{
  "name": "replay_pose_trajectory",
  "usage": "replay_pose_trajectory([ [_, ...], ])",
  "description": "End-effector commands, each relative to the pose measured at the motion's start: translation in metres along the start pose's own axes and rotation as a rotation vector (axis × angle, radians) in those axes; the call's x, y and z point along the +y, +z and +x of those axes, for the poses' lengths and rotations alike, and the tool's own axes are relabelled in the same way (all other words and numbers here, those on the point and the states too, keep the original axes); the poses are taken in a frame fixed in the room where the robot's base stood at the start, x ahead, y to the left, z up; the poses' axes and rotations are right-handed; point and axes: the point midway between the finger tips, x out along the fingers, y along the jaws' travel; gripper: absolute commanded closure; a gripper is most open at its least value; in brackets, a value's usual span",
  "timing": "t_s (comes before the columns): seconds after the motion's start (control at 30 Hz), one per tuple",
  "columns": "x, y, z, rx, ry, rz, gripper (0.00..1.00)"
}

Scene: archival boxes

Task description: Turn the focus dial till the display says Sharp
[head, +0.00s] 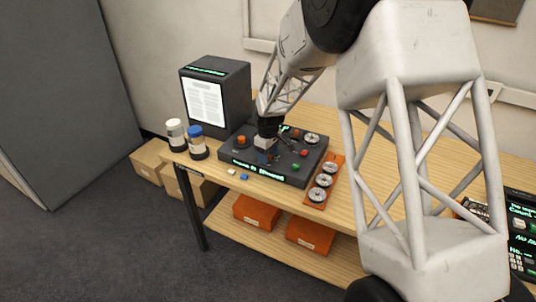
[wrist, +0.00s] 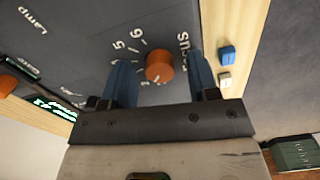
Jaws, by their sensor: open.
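The orange focus dial (wrist: 160,66) sits on the dark console (wrist: 60,50), beside the printed word Focus and several numbers. My gripper (wrist: 161,72) is open, its two blue fingers on either side of the dial with visible gaps. In the head view my gripper (head: 266,153) is low over the console (head: 292,177) and hides the dial. The console's front display (head: 258,173) shows green text too small to read surely. A dark monitor (head: 205,103) behind shows a white page of text.
Another orange knob (head: 241,139) and small coloured buttons are on the console. Jars with white (head: 175,124) and blue (head: 195,131) caps stand left. An orange tray (head: 334,162) of reels lies right. A small blue block (head: 244,177) and white block (head: 231,172) lie in front.

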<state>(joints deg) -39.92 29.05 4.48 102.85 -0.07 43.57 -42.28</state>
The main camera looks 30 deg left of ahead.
Motion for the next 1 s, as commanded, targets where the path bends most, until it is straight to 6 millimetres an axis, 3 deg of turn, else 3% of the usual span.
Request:
replay_pose_trajectory([
  [0.07,0.0000,0.0000,0.0000,0.000,0.000,0.000,0.47],
  [0.37,-0.0001,0.0000,-0.0001,0.000,0.000,0.000,0.93],
  [0.73,-0.0004,0.0004,0.0003,-0.001,-0.001,0.047,0.94],
  [1.0,-0.0002,0.0004,-0.0002,0.000,-0.001,0.193,0.94],
])
